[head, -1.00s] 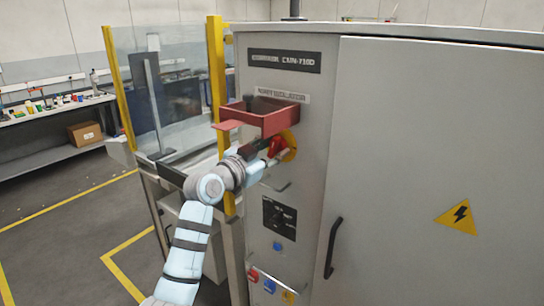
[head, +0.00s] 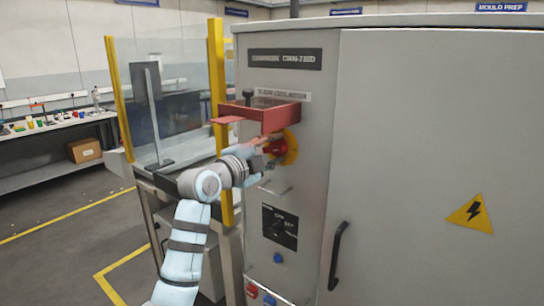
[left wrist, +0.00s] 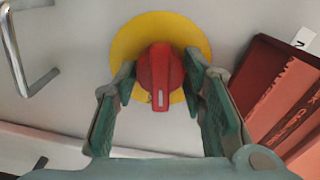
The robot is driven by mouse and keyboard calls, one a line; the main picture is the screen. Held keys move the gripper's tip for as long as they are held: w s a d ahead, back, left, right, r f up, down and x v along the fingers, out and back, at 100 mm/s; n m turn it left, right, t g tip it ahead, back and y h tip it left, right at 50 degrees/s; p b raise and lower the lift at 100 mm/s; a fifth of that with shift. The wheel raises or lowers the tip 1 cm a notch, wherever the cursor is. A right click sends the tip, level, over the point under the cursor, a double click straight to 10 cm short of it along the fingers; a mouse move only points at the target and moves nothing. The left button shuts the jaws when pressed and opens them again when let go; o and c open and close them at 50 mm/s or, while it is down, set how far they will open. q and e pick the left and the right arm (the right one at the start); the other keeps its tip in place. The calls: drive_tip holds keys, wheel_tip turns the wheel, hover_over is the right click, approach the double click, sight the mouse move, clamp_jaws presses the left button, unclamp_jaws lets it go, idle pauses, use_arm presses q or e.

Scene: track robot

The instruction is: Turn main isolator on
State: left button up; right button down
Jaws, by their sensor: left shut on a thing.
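The main isolator is a red rotary handle (head: 274,147) on a round yellow plate (head: 291,147), on the front of the grey cabinet. In the left wrist view the red handle (left wrist: 160,75) stands over the yellow disc (left wrist: 192,38), its white mark towards the bottom of the picture. My left gripper (left wrist: 160,78) has a green-padded finger on each side of the handle and is shut on it. In the head view the left gripper (head: 266,152) partly hides the handle. My right gripper is not in view.
A red box (head: 270,115) juts from the cabinet (head: 400,130) just above the handle; a black knob shows at its top. A metal pull (head: 275,188) is just below. A black-labelled switch panel (head: 280,226) and a dark door handle (head: 335,255) are lower. A yellow post (head: 217,120) stands left.

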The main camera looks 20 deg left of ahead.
use_arm(q)
drive_tip(key=shift+m+b, duration=0.45)
drive_tip(key=shift+m, duration=1.05)
drive_tip(key=o, duration=1.2)
drive_tip(key=v, duration=1.2)
